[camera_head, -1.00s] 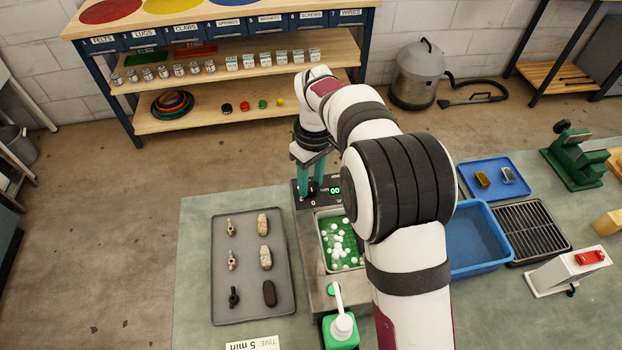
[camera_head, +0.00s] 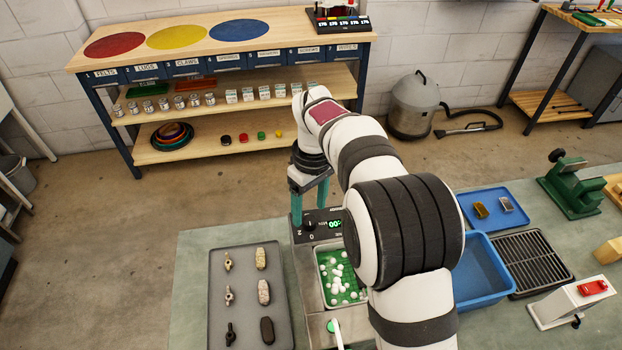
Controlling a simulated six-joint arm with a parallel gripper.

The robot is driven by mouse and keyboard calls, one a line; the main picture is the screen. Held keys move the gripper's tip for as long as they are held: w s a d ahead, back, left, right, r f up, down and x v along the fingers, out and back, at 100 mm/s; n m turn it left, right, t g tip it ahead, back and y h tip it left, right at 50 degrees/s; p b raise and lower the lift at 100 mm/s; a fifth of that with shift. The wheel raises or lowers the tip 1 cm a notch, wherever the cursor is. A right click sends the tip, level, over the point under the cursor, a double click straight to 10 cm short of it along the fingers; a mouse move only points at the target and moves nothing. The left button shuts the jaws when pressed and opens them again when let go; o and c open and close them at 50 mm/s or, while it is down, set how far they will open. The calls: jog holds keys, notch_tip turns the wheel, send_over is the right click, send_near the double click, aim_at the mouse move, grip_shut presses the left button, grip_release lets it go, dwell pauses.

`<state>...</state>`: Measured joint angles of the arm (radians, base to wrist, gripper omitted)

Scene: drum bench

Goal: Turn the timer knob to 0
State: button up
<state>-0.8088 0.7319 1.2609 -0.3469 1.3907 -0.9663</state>
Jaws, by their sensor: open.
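The timer knob (camera_head: 309,226) is a small dark dial on the black control panel (camera_head: 322,237) at the back of the steel machine. A green digital display (camera_head: 335,224) beside it shows zeros, partly covered by my arm. White numerals, including a 0 below the knob and a 2 at its left, are on the panel. My gripper (camera_head: 309,206) points down with its teal fingers apart, just above and behind the knob. The fingers look raised clear of the knob. The exact direction of the knob's pointer is too small to tell.
The machine's basin (camera_head: 341,273) holds white balls on green. A grey tray (camera_head: 279,330) with small parts lies left. A blue bin (camera_head: 485,275), a black rack (camera_head: 533,262) and a blue tray (camera_head: 496,209) lie right. My arm hides part of the bench.

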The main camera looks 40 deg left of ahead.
aim_at(312, 216)
notch_tip(312, 216, up, 13)
jog(key=shift+w, duration=0.35)
